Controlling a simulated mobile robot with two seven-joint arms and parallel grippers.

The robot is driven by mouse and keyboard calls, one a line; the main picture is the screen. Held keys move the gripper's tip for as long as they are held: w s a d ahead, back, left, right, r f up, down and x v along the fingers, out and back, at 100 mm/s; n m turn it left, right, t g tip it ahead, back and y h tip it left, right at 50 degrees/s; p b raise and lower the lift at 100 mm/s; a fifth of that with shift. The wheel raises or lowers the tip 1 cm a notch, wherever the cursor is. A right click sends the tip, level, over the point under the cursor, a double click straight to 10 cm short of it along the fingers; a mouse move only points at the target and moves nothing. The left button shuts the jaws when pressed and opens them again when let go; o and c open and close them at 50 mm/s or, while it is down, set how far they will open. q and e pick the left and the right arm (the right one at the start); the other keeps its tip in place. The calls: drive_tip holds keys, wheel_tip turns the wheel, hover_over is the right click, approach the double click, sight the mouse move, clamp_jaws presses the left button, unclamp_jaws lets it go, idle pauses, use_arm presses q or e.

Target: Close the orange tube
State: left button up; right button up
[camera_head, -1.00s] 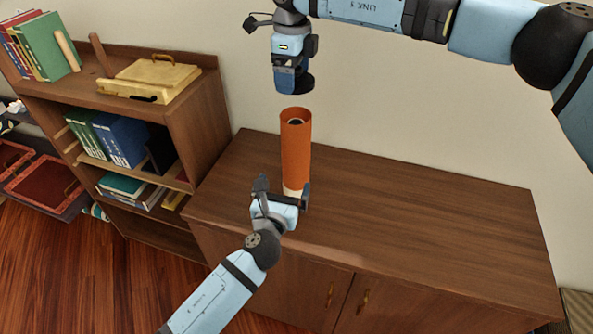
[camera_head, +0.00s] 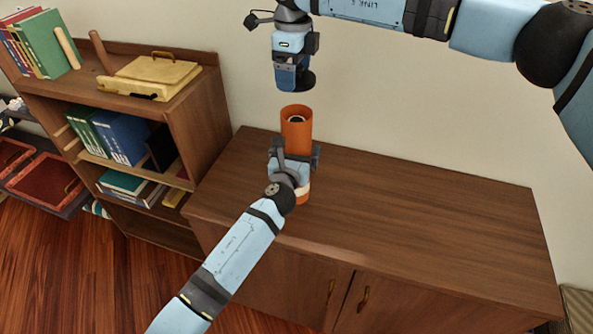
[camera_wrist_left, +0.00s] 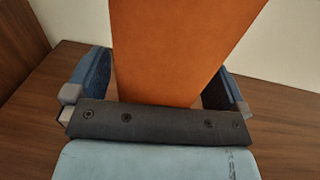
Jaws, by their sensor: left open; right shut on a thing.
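The orange tube (camera_head: 297,132) stands upright on the brown cabinet, with a pale band near its base. Its top is open and something dark shows inside. My left gripper (camera_head: 296,156) is open, with its fingers on either side of the tube. In the left wrist view the tube (camera_wrist_left: 180,50) fills the space between the two blue fingers, with a gap visible on the right. My right gripper (camera_head: 293,82) points down above the tube's mouth, apart from it.
The brown cabinet top (camera_head: 430,215) is clear to the right of the tube. A bookshelf (camera_head: 205,125) with books and a yellow case (camera_head: 150,80) stands at the left. The wall is close behind the tube.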

use_arm(q)
drive_tip(key=c, duration=1.2)
use_arm(e)
drive_tip(key=shift+f, duration=2.5)
drive_tip(key=shift+f, duration=0.85)
drive_tip(key=shift+f, duration=0.65)
drive_tip(key=o, duration=0.7)
drive_tip(key=shift+o, duration=0.2)
wheel_tip(320, 180, up, 12)
